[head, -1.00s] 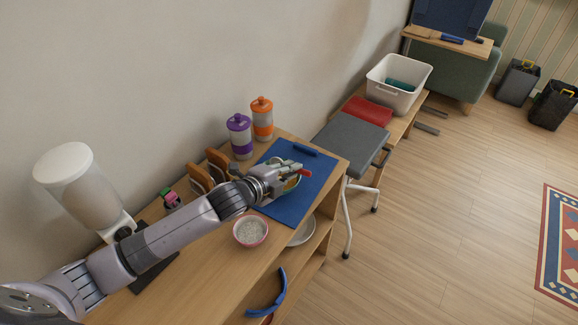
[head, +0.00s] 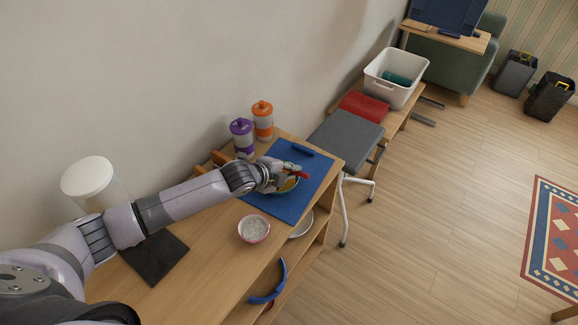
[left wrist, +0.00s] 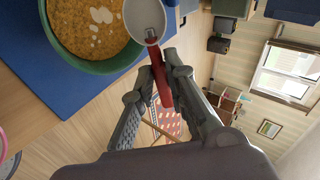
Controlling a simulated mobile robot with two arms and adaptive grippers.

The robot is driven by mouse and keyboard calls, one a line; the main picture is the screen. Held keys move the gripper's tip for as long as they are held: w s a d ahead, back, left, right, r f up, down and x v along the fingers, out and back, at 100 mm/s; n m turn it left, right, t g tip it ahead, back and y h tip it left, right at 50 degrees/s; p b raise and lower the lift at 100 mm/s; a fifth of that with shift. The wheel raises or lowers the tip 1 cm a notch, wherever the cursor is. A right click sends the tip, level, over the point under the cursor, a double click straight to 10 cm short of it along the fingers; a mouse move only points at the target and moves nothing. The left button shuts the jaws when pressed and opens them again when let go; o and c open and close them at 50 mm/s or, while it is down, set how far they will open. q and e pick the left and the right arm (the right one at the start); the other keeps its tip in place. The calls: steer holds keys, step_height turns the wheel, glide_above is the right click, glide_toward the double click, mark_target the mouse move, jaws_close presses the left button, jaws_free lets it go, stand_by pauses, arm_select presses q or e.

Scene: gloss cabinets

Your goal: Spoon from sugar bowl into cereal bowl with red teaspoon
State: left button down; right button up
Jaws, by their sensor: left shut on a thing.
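My left gripper (head: 276,176) is shut on the red handle of the teaspoon (head: 302,175), over the blue mat. In the left wrist view the red handle (left wrist: 161,78) sits between the fingertips, and the spoon's pale round head (left wrist: 145,17) is over the near edge of the cereal bowl. The green cereal bowl (left wrist: 85,66) holds orange-brown cereal with several white patches on it. In the head view the cereal bowl (head: 287,190) is partly hidden by the gripper. The sugar bowl (head: 254,229), pink-rimmed and full of white grains, stands nearer me, off the mat. My right gripper is out of view.
The blue mat (head: 310,166) lies at the far end of the wooden cabinet. Purple-lidded (head: 242,137) and orange-lidded (head: 263,120) jars stand by the wall. A white-lidded container (head: 88,177) is partly behind my arm. A grey-seated stool (head: 345,139) stands beyond the cabinet.

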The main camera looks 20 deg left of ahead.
arm_select(q)
steer(key=shift+w+r+g+p, duration=0.25)
steer(key=shift+r+g+p, duration=0.5)
steer(key=shift+p, duration=0.75)
steer(key=shift+w+d+g+y+p, duration=0.15)
steer(key=shift+g+y+p, duration=0.1)
steer(key=shift+g, duration=0.3)
steer(key=shift+w+a+g+y+p, duration=0.15)
steer(key=shift+g+p, duration=0.1)
steer(key=shift+g, duration=0.25)
steer(key=shift+d+g, duration=0.15)
steer(key=shift+g, duration=0.45)
steer(key=shift+w+m+g+y+b, duration=0.3)
steer(key=shift+g+y+b, duration=0.1)
steer(key=shift+g+b, duration=0.55)
steer(key=shift+g+y+b, duration=0.3)
steer(key=shift+g+b, duration=0.65)
steer(key=shift+g, duration=0.1)
steer(key=shift+r+g+b, duration=0.35)
steer(key=shift+g+b, duration=0.05)
steer(key=shift+b, duration=0.15)
